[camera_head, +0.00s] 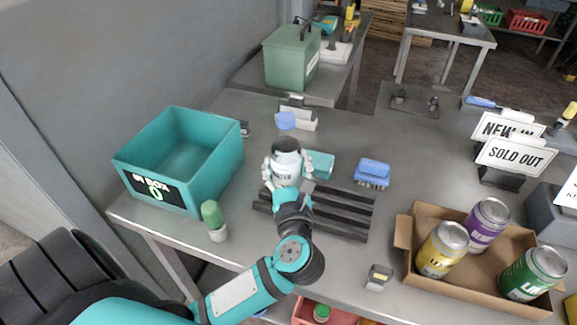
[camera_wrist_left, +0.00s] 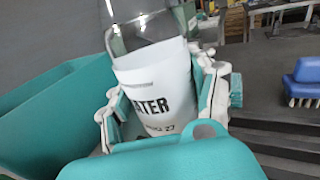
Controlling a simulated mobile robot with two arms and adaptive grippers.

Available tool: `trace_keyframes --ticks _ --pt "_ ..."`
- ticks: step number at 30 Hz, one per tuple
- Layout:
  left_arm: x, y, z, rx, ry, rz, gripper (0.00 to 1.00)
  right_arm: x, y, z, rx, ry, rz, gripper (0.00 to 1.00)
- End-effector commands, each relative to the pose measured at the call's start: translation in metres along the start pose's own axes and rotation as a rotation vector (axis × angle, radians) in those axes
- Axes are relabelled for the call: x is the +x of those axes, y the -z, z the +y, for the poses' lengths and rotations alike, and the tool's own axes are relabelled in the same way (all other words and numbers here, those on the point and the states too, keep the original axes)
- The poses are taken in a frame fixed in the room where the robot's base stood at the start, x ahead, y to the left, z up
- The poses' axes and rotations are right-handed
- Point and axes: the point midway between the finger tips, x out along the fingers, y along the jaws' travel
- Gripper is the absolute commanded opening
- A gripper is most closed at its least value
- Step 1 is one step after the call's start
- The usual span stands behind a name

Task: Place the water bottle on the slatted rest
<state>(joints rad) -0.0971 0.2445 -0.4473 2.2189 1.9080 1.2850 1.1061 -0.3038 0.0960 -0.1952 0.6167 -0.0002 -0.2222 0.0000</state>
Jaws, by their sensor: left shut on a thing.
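The water bottle (camera_head: 286,152) has a white label, a clear upper part and a blue cap. My left gripper (camera_head: 284,171) is shut around its label part and holds it roughly upright. The bottle also shows in the left wrist view (camera_wrist_left: 158,88), between the fingers (camera_wrist_left: 165,100), with lettering ending in "TER". The dark slatted rest (camera_head: 345,212) lies on the table; the hand and forearm cover its left part. The bottle appears over or just behind the rest's far left end. Its base is hidden, so I cannot tell whether it touches anything. My right gripper is not in view.
A teal bin (camera_head: 190,190) stands left of the rest, with a green-capped bottle (camera_head: 214,222) in front. A blue brush (camera_head: 372,173) lies behind the rest. A cardboard box (camera_head: 405,235) with cans is to the right. A teal object (camera_head: 321,164) sits beside the bottle.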

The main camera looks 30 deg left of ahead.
Motion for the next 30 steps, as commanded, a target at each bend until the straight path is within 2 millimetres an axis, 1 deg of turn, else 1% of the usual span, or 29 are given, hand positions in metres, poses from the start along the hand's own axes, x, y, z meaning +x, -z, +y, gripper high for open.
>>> trace_keyframes --ticks 4,5,9,10,17,20,23,26,30 --pt "0.0 0.003 0.0 -0.001 -0.001 -0.003 0.02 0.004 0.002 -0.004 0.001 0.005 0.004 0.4" --pt "0.0 0.003 0.0 0.001 -0.001 0.001 0.62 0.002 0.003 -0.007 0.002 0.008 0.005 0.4" --pt "0.0 0.003 0.0 0.001 -0.001 0.0 0.81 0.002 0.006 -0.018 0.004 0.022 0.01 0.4" --pt "0.0 0.003 0.0 0.001 -0.001 0.0 0.84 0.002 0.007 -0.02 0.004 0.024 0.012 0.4" --pt "0.0 0.002 0.0 0.001 -0.001 0.0 0.84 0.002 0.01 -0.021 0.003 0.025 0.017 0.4" --pt "0.0 -0.003 0.0 0.001 0.0 -0.001 0.84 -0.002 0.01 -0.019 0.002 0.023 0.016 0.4" --pt "-0.011 0.002 -0.001 0.001 0.002 0.002 0.84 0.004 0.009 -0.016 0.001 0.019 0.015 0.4" --pt "-0.03 0.004 -0.001 -0.003 0.001 0.006 0.84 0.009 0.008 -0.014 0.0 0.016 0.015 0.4" --pt "-0.062 0.004 0.0 -0.003 0.001 0.006 0.84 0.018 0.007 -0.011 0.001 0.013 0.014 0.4"
